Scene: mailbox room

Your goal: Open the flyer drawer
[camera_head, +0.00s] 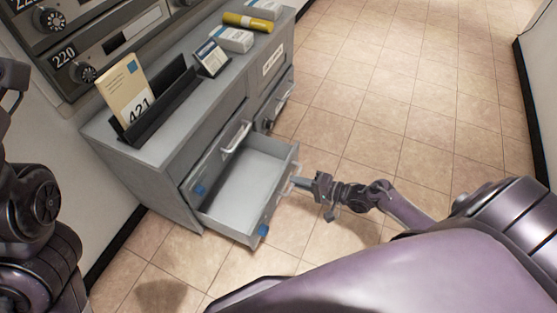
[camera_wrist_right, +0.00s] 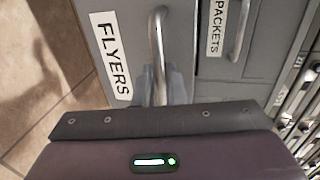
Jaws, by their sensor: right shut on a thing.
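The flyer drawer (camera_head: 238,190) is pulled out of the grey cabinet (camera_head: 170,140), and its inside looks empty in the head view. In the right wrist view its front (camera_wrist_right: 180,60) carries a FLYERS label (camera_wrist_right: 110,55) beside an upright-looking metal handle (camera_wrist_right: 158,45). My right gripper (camera_head: 300,184) is at the outer face of the drawer front. In the wrist view its fingers (camera_wrist_right: 160,85) are shut on the handle. My left arm shows at the left edge of the head view, but I cannot make out its gripper.
The PACKETS drawer (camera_wrist_right: 235,40) beside it is shut. On the cabinet top stand a dark holder with a 421 envelope (camera_head: 125,92), small boxes (camera_head: 232,39) and a yellow tube (camera_head: 247,22). Tiled floor (camera_head: 390,110) is clear to the right.

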